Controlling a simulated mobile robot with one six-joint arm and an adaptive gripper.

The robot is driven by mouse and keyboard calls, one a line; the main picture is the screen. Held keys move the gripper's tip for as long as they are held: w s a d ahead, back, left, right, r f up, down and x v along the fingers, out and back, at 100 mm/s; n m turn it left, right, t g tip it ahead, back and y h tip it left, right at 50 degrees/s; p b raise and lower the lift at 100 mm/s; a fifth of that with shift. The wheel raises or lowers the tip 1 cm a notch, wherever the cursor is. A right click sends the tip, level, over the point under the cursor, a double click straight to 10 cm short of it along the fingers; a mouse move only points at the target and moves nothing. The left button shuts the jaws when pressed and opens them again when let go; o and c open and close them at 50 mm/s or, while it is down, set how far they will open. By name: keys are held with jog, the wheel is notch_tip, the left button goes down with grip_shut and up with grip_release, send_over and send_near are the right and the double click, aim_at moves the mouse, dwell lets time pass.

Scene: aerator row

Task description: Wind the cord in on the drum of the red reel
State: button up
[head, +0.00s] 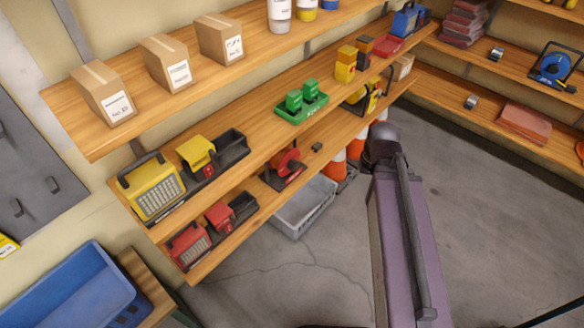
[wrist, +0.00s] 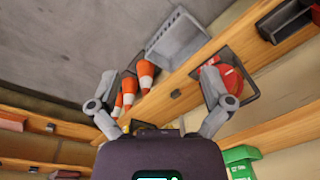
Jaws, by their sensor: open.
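The red reel (head: 287,161) stands on the lower left shelf, on a dark base, in the head view. In the wrist view the red reel (wrist: 232,80) shows at the right, partly behind one finger of my gripper (wrist: 158,74). My gripper is open with nothing between its fingers; the reel lies beyond the right-hand finger, and the gap between them cannot be judged. In the head view my gripper cannot be made out beyond my arm. The cord and any crank on the drum are too small or hidden to tell.
A small dark block (head: 317,147) lies on the shelf right of the reel. A grey crate (head: 304,212) and orange-white cones (head: 357,146) stand below the shelf. The floor at right is clear.

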jog(key=w+a+f+n+t+y+b, duration=0.3)
jog(key=w+a+f+n+y+b, duration=0.35)
jog(key=f+b, duration=0.55)
jog(key=n+t+y+b, duration=0.3)
jog(key=t+y+b, duration=0.15)
jog(key=b, duration=1.15)
send_near(296, 166)
jog(key=shift+s+d+r+h, duration=0.5)
jog(key=shift+s+d+r, duration=0.15)
jog(key=shift+s+r, duration=0.15)
jog(key=b+x, duration=0.5)
jog(key=x, duration=0.8)
jog(key=shift+w+a, duration=0.25)
jog(key=shift+w, duration=0.1)
